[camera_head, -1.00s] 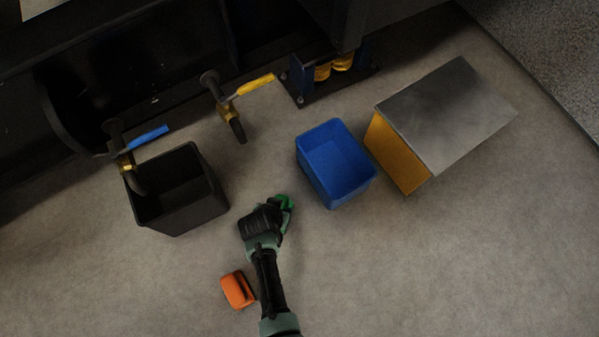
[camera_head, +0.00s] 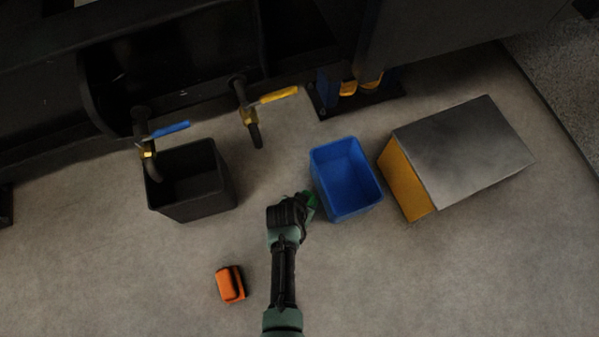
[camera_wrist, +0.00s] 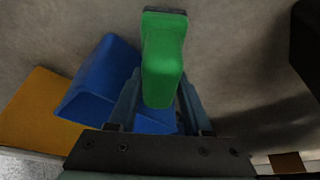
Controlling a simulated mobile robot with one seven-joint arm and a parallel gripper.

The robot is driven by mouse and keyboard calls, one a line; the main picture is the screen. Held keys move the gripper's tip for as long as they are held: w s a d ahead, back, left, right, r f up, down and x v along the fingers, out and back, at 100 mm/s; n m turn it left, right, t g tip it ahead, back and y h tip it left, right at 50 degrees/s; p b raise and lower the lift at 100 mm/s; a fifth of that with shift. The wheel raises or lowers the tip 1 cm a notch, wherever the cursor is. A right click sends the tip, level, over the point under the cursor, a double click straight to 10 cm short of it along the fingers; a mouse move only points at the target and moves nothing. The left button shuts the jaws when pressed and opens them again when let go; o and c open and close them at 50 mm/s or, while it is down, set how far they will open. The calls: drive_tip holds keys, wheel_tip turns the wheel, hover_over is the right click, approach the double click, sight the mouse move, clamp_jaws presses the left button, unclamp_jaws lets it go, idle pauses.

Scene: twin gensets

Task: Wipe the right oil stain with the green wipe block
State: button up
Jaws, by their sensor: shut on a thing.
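The green wipe block (camera_wrist: 163,58) is in my gripper (camera_wrist: 158,110), held between the two fingers in the wrist view. In the head view only a bit of the green block (camera_head: 311,200) shows beside my gripper (camera_head: 300,205), close to the left side of the blue bin. I cannot tell whether the block touches the floor. I cannot make out an oil stain for certain in either view.
The blue bin (camera_head: 349,211) stands just right of my gripper. A yellow box with a grey top (camera_head: 465,150) stands further right. A black bin (camera_head: 200,212) is at left, below the blue-handled valve (camera_head: 168,129). A yellow-handled valve (camera_head: 277,95) stands behind. An orange block (camera_head: 230,284) lies front left.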

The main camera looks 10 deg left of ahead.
drive_tip(key=shift+r+p, duration=1.8)
drive_tip(key=shift+r, duration=0.45)
drive_tip(key=shift+w, duration=0.1)
